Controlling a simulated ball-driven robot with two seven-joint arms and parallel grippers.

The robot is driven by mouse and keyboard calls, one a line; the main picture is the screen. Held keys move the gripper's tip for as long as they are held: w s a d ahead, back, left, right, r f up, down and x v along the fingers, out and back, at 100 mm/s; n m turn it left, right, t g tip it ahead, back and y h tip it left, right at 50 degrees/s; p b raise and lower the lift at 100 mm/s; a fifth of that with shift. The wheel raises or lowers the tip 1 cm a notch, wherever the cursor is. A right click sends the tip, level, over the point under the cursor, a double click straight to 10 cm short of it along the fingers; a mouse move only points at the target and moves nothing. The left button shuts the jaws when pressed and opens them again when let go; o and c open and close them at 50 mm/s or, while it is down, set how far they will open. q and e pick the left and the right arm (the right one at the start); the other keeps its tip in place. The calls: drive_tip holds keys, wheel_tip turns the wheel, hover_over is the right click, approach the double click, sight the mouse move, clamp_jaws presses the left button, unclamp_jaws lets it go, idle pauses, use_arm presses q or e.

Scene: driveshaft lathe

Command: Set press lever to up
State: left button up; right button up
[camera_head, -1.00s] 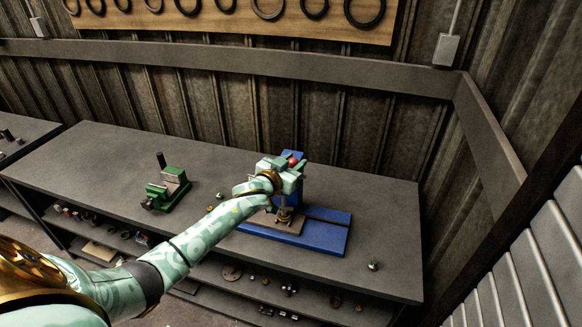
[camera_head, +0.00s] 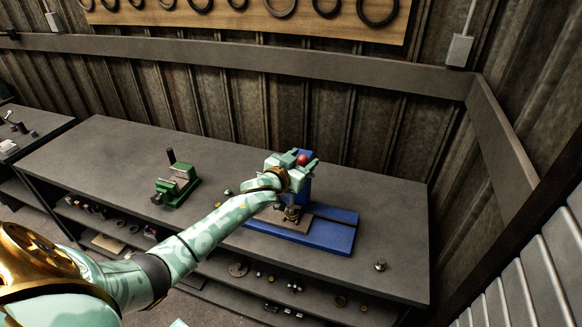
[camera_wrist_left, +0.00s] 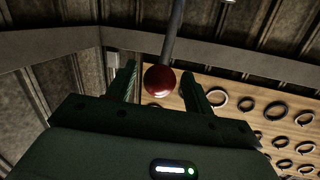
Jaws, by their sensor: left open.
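The blue press (camera_head: 335,233) stands on the grey workbench, its column rising behind my left gripper. The press lever ends in a red ball knob (camera_head: 302,160), which also shows in the left wrist view (camera_wrist_left: 159,80) with its grey rod (camera_wrist_left: 173,32) running up from it. My left gripper (camera_head: 300,163) is open at the knob. In the left wrist view its two fingers stand on either side of the knob with gaps visible. Much of the press column and the lever rod is hidden behind my gripper in the head view. My right gripper is not in view.
A green vise (camera_head: 175,187) stands to the left on the workbench (camera_head: 110,150). A small metal part (camera_head: 380,265) lies near the right front edge. Several small parts sit on the shelf below. Black rings hang on a wooden board (camera_head: 300,22) behind.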

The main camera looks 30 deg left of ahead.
use_arm(q)
drive_tip(key=s+r, duration=0.2)
drive_tip(key=s, duration=1.3)
drive_tip(key=shift+s+b, duration=0.35)
drive_tip(key=shift+b, duration=0.1)
drive_tip(key=shift+a, duration=0.1)
